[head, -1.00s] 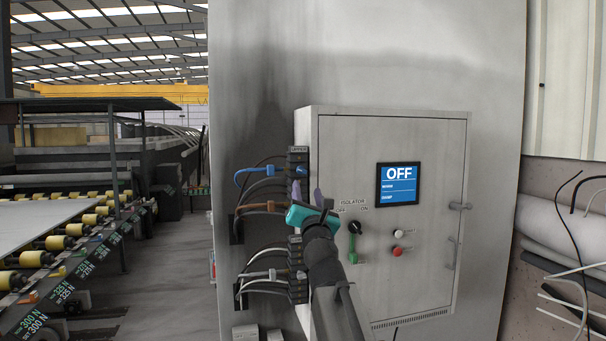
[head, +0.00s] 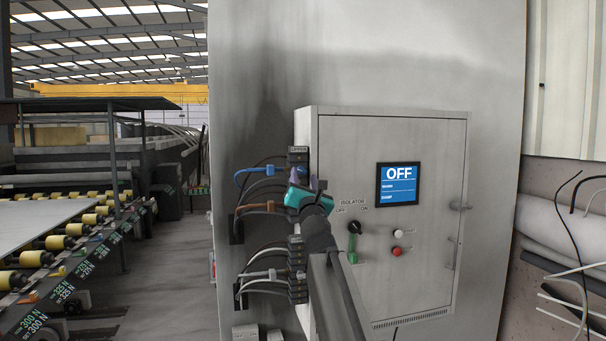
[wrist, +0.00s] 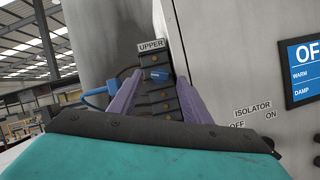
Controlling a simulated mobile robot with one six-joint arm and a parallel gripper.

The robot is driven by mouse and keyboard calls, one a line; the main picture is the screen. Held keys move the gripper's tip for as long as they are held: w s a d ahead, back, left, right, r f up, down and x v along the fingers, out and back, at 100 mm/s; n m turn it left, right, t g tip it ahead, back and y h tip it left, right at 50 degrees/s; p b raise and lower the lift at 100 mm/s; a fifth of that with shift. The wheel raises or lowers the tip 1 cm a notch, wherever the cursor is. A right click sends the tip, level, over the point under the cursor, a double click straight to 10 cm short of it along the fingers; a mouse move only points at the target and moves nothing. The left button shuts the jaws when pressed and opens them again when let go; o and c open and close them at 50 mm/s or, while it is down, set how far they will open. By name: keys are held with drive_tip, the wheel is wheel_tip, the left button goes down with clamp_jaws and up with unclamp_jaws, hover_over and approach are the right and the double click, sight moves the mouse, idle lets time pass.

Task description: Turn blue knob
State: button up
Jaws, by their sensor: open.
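A blue cable (head: 241,177) and an orange cable (head: 255,207) reach the block from the left. A lower block (head: 297,270) stands below.

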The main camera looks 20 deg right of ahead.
sight(303, 171)
drive_tip(key=shift+x, duration=1.9)
drive_tip(key=c, duration=1)
